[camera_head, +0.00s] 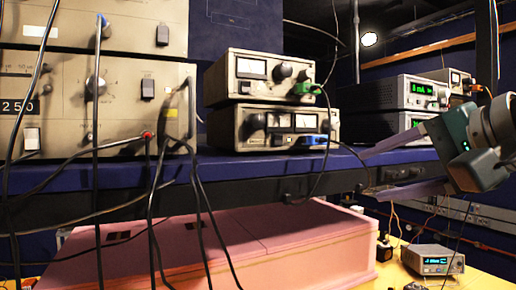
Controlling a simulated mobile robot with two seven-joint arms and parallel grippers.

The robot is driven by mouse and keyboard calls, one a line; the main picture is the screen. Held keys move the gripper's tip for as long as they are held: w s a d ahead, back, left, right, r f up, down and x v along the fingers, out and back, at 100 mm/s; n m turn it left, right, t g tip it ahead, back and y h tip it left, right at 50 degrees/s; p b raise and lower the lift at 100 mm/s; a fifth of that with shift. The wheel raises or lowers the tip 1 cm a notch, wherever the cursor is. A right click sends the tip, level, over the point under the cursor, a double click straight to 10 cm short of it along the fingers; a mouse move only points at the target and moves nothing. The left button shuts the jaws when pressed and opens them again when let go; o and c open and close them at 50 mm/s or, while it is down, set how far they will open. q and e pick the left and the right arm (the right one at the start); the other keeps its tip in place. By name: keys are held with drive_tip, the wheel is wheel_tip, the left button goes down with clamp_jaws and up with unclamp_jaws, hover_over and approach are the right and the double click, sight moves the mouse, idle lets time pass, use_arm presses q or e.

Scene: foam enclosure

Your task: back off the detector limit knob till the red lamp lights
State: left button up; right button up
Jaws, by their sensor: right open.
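I cannot tell by label which dial is the detector limit knob. Small dark knobs show on the upper metered unit (283,72) and the lower metered unit (257,122). A small red spot (148,134) shows on the big beige unit where a cable enters; I cannot tell whether it is a lamp or a plug. My right gripper (366,174) reaches in from the right, its two pale fingers spread and empty at the shelf's front edge, apart from every knob. My left gripper is out of view.
Black cables hang before the left unit and the dark blue shelf (240,170). A pink foam box (210,250) lies below. Instruments with green displays (418,90) stand behind my right gripper. A small meter (432,261) sits at the lower right.

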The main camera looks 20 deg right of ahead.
sight(336, 124)
wheel_tip(336, 124, up, 7)
drive_tip(key=w+d+m+t+b, duration=0.2)
drive_tip(key=m+t, duration=0.2)
drive_tip(key=m, duration=0.2)
drive_tip(key=shift+y, duration=0.4)
drive_tip(key=w+p, duration=0.2)
drive_tip(key=w, duration=0.1)
drive_tip(key=w+p, duration=0.2)
drive_tip(key=w, duration=0.2)
drive_tip(key=shift+w+a+p, duration=0.2)
drive_tip(key=shift+w+p, duration=0.1)
drive_tip(key=shift+p, duration=0.05)
drive_tip(key=shift+w+f, duration=0.15)
drive_tip(key=shift+w, duration=0.45)
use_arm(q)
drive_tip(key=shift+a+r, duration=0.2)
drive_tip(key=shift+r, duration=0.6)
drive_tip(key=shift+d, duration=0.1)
use_arm(e)
drive_tip(key=shift+c, duration=0.3)
drive_tip(key=c, duration=0.3)
clamp_jaws()
